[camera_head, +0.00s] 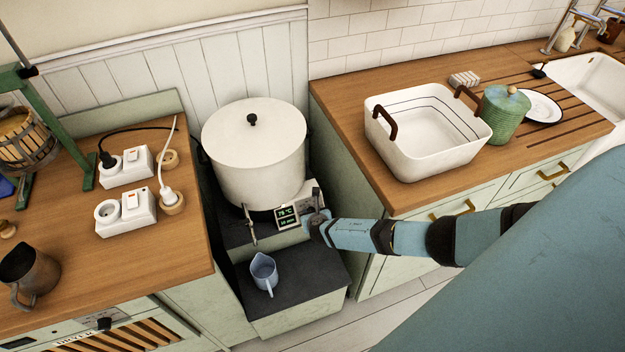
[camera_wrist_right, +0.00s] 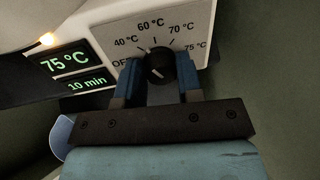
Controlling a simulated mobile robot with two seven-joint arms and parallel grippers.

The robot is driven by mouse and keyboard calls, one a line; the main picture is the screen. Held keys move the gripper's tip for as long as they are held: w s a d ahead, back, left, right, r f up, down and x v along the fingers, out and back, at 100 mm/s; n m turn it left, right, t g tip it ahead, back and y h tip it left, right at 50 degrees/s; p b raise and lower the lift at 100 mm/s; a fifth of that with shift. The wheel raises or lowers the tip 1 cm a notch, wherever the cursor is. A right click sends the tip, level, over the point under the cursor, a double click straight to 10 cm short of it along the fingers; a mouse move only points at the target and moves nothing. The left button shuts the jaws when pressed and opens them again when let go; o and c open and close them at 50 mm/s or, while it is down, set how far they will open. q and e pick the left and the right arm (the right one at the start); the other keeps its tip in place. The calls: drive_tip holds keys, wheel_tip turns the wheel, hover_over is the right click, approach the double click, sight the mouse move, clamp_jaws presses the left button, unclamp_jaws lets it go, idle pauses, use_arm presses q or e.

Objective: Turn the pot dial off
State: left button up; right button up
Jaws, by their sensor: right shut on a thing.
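The large white pot (camera_head: 253,150) with a lid stands on a dark base between two counters. Its control panel shows in the right wrist view (camera_wrist_right: 100,32), with OFF, 40, 60, 70 and 75 °C marked around a black dial (camera_wrist_right: 160,64). A pale mark shows on the dial's face, but I cannot tell surely which setting it points to. A green display (camera_wrist_right: 72,72) reads 75 °C and 10 min. My right gripper (camera_wrist_right: 158,82) is shut on the dial, one blue finger on each side; it also shows at the panel in the head view (camera_head: 318,222). My left gripper is out of view.
A small blue jug (camera_head: 264,272) stands on the dark step below the pot. The left counter holds white sockets (camera_head: 125,210) with plugs and a metal jug (camera_head: 27,272). The right counter holds a white basin (camera_head: 428,130) and a green jar (camera_head: 498,115). An orange lamp (camera_wrist_right: 47,39) glows.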

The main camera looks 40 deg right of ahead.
drive_tip(key=n+p, duration=0.1)
drive_tip(key=n, duration=0.4)
drive_tip(key=shift+n+t, duration=0.3)
drive_tip(key=n+p, duration=0.1)
drive_tip(key=n, duration=0.3)
drive_tip(key=shift+s+f+n+t, duration=0.1)
drive_tip(key=shift+n+t, duration=0.2)
drive_tip(key=o, duration=0.6)
drive_tip(key=shift+o, duration=0.2)
